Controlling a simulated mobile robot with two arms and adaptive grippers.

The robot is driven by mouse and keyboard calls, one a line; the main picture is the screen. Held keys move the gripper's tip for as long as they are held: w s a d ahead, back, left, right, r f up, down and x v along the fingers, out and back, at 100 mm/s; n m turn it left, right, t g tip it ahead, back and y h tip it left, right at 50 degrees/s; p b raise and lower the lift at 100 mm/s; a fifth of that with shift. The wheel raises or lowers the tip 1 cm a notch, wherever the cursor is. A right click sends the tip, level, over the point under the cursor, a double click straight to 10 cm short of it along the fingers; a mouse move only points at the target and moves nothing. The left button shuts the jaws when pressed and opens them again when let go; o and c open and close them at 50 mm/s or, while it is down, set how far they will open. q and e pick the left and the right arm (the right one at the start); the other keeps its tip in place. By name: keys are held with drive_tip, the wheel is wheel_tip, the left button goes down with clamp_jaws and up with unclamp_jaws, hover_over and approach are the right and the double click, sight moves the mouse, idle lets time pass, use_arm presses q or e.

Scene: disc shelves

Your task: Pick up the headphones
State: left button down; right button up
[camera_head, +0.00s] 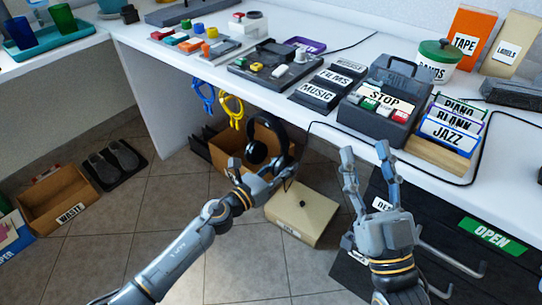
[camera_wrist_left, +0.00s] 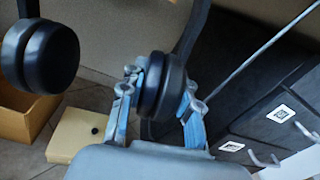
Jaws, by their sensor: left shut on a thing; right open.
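The black headphones (camera_head: 257,151) are below the counter's front edge, in front of an open cardboard box in the head view. In the left wrist view, one round ear cup (camera_wrist_left: 151,88) sits between the two fingers of my left gripper (camera_wrist_left: 163,84), which is shut on it. The other ear cup hangs free at the upper left of that view. The head view shows my left gripper (camera_head: 266,177) at the headphones' lower right, partly hiding them. My right gripper (camera_head: 366,152) is open and empty, fingers up, in front of the counter near the STOP player.
The white counter (camera_head: 222,72) holds a dark player (camera_head: 375,100), disc files (camera_head: 450,135) and button boards. The cardboard box (camera_head: 228,146), a beige box (camera_head: 301,214) and a WASTE box (camera_head: 60,198) stand below.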

use_arm(q)
drive_tip(key=shift+r, duration=0.25)
drive_tip(key=shift+r+p, duration=0.6)
drive_tip(key=shift+p, duration=0.1)
drive_tip(key=v, duration=0.5)
drive_tip(key=shift+s+a+f, duration=0.2)
drive_tip(key=shift+s+a, duration=0.1)
use_arm(e)
wheel_tip(320, 180, down, 6)
drive_tip(key=w+g+h, duration=0.2)
drive_tip(key=g, duration=0.2)
use_arm(q)
drive_tip(key=b, duration=0.1)
approach(275, 169)
drive_tip(key=v, duration=0.4)
drive_tip(key=shift+s+a+r, duration=0.15)
drive_tip(key=shift+s+a, duration=0.2)
drive_tip(key=shift+s, duration=0.1)
use_arm(e)
drive_tip(key=shift+s+r+t+y, duration=0.3)
drive_tip(key=shift+r+t, duration=0.25)
drive_tip(key=shift+r, duration=0.3)
drive_tip(key=shift+s+r+t+y, duration=0.15)
drive_tip(key=shift+r+t+y, duration=0.25)
drive_tip(key=shift+r, duration=0.45)
drive_tip(key=shift+s+r+t+y, duration=0.25)
drive_tip(key=shift+r+t, duration=0.4)
drive_tip(key=shift+r, duration=0.2)
use_arm(q)
drive_tip(key=shift+d, duration=0.1)
